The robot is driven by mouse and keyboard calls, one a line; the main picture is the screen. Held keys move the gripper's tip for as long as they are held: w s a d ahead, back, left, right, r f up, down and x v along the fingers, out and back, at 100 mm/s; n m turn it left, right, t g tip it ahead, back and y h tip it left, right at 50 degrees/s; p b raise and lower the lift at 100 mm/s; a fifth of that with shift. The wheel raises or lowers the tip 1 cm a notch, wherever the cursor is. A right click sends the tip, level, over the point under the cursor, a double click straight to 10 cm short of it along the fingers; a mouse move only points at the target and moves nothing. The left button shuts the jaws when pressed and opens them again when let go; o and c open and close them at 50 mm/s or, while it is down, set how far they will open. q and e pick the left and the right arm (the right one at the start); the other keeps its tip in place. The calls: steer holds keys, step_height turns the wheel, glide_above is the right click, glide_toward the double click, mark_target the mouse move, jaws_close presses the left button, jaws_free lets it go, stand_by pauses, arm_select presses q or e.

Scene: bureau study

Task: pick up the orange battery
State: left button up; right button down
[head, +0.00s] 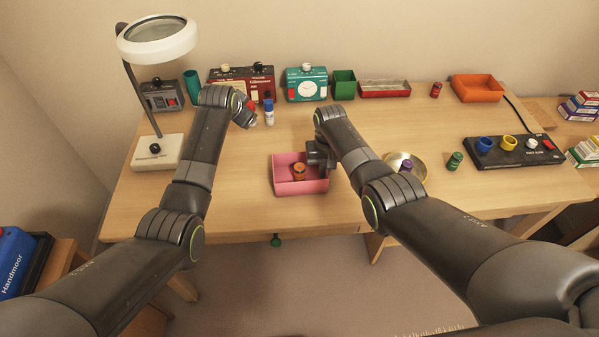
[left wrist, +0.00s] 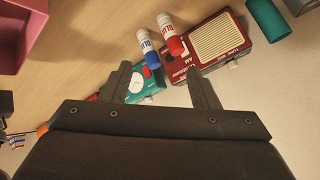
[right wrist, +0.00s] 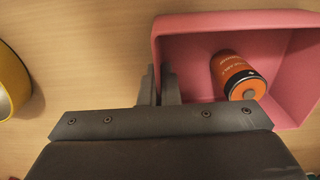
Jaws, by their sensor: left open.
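The orange battery (head: 299,171) stands in the pink tray (head: 302,188) near the table's front edge. In the right wrist view the battery (right wrist: 238,75) has a dark end with a grey cap and leans in the picture. My right gripper (head: 318,158) is at the tray's right wall in the head view. Its fingers (right wrist: 162,85) are close together, one on each side of the tray wall (right wrist: 159,45), with the battery apart from them. My left gripper (head: 250,120) is open and empty by the glue sticks; its fingers (left wrist: 160,80) are wide apart.
Blue (head: 269,112) and red (head: 252,106) glue sticks stand near my left gripper. A brass dish (head: 418,174) with a purple item and a green battery (head: 455,160) are to the right. A magnifier lamp (head: 157,150) stands at left. The middle of the table is mostly clear.

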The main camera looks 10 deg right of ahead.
arm_select(q)
steer(key=s+d+f+m+g+h, duration=0.1)
steer(key=s+d+m+g+h, duration=0.15)
steer(key=s+d, duration=0.2)
steer(key=m+g+h, duration=0.2)
steer(key=m+g, duration=0.3)
glide_toward(298, 166)
steer(key=shift+n, duration=0.25)
steer(key=shift+x, duration=4.65)
steer(key=c, duration=1.1)
